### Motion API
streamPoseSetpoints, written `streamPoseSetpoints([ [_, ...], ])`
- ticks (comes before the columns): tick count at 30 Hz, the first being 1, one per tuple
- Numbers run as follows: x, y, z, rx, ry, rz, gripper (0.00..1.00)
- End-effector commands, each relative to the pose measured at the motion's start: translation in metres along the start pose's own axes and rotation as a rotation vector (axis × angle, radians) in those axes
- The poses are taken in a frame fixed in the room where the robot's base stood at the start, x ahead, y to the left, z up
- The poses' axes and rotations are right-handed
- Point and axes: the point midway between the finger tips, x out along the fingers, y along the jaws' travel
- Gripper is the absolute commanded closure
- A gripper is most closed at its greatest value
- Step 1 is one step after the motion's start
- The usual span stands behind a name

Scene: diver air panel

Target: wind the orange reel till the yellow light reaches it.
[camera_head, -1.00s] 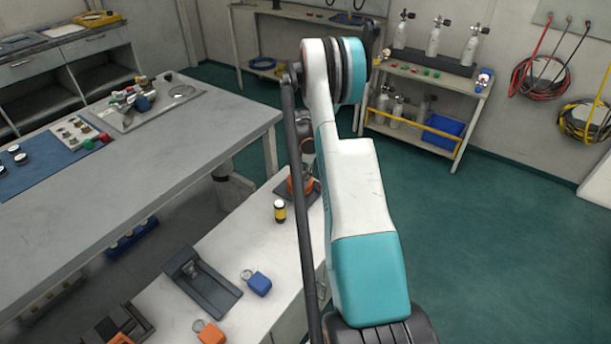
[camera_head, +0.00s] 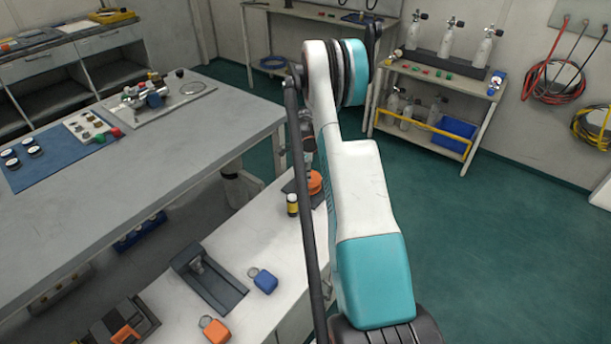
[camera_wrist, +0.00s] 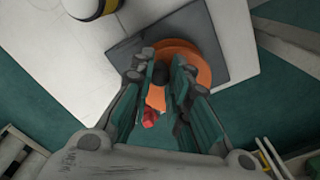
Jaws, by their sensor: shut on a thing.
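The orange reel (camera_head: 316,182) stands on a dark plate at the far end of the white bench (camera_head: 245,235), partly hidden by my arm in the head view. In the wrist view the orange reel (camera_wrist: 205,62) is a round disc on a dark square plate (camera_wrist: 225,25), with an orange strip running from it between my fingers. My gripper (camera_wrist: 162,62) is over the reel, its fingers shut around a small dark knob (camera_wrist: 160,72) at the disc's side. A small red piece (camera_wrist: 150,118) lies between the fingers lower down. I cannot make out a lit yellow light.
A black-and-yellow cylinder (camera_head: 292,204) stands close beside the reel's plate. Blue (camera_head: 265,281) and orange (camera_head: 215,329) padlocks and a dark grey fixture (camera_head: 208,278) lie nearer on the bench. A grey table (camera_head: 180,160) is at left. Green floor is open at right.

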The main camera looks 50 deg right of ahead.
Motion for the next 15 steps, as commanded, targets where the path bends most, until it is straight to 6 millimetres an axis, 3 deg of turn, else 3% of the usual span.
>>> streamPoseSetpoints([
  [15,-0.0006,-0.0091,0.0063,0.285,-0.001,-0.002,1.00],
])
